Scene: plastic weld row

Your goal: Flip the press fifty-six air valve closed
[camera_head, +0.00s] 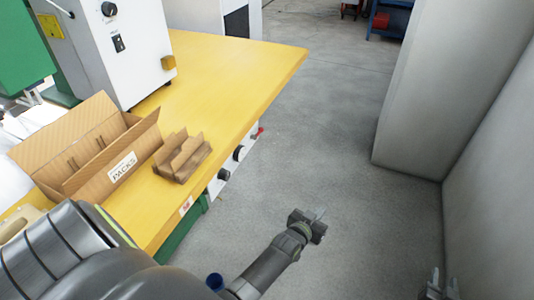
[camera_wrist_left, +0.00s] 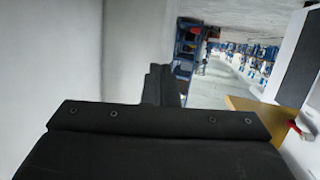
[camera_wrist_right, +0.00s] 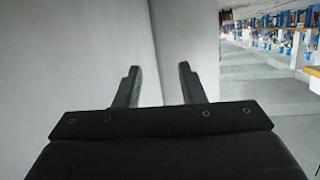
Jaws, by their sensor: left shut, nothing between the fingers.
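A small red handle (camera_head: 258,132), which looks like the air valve, sits on the side of the yellow-topped bench near its far corner. A red part also shows at the right edge of the left wrist view (camera_wrist_left: 295,128). Its exact position is too small to tell. My left gripper (camera_head: 318,215) is shut and empty, out over the floor, right of and nearer than the red handle, apart from it. Its closed fingers show in the left wrist view (camera_wrist_left: 161,85). My right gripper (camera_head: 442,284) is open and empty at the lower right; its spread fingers show in the right wrist view (camera_wrist_right: 160,86).
The yellow bench (camera_head: 235,75) carries an open carton (camera_head: 90,145), cardboard dividers (camera_head: 182,158) and a white machine (camera_head: 120,50). Black knobs (camera_head: 238,153) stick out from the bench side. A pale wall (camera_head: 430,90) stands at the right. The floor (camera_head: 320,130) between is clear.

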